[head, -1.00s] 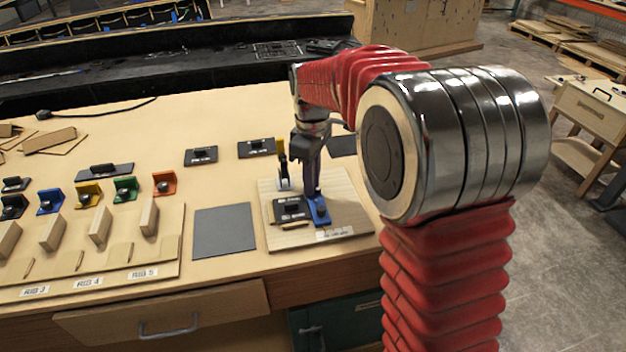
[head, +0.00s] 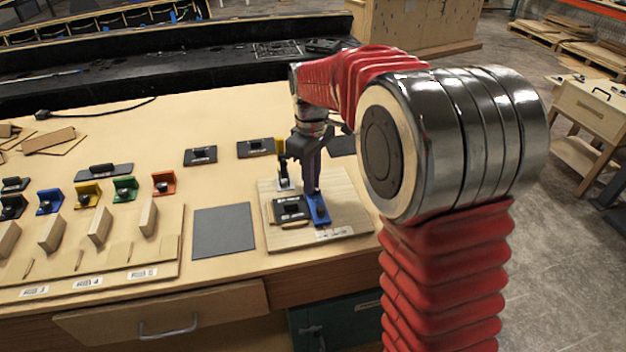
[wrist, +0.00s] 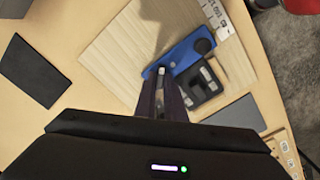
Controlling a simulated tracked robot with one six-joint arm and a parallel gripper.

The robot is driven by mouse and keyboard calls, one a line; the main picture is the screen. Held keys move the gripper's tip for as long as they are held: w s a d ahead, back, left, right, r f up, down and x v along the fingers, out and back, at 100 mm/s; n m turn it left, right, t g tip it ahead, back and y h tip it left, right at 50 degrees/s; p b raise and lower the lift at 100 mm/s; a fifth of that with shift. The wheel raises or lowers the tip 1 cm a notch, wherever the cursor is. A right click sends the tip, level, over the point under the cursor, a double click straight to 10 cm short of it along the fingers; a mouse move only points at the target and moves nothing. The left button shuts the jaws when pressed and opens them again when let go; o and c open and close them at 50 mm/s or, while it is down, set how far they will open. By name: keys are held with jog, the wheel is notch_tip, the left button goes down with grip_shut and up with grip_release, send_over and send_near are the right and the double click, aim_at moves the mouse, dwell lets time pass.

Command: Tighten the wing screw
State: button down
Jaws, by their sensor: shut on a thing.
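A blue strip-shaped part (head: 319,209) lies on the pale wooden board (head: 352,205), beside a small black block (head: 288,209). The blue part also shows in the wrist view (wrist: 192,52), with the black block (wrist: 203,88) next to it. My gripper (head: 311,189) points down at the far end of the blue part. In the wrist view its fingers (wrist: 161,82) are closed together over that end. They are shut on the wing screw, which is mostly hidden between and below them.
A small upright black-and-white piece (head: 284,178) stands on the board close behind my gripper. A flat grey plate (head: 224,231) lies left of the board. Coloured brackets and wooden blocks stand further left. Bare tabletop lies behind the grey plate.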

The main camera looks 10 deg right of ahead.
jog(key=m, duration=0.4)
jog(key=shift+w, duration=0.1)
jog(key=m, duration=0.4)
jog(key=shift+m, duration=0.3)
jog(key=shift+r, duration=0.1)
jog(key=c, duration=1.8)
grip_release()
jog(key=shift+d, duration=0.1)
notch_tip(320, 180, up, 14)
jog(key=shift+f, duration=0.2)
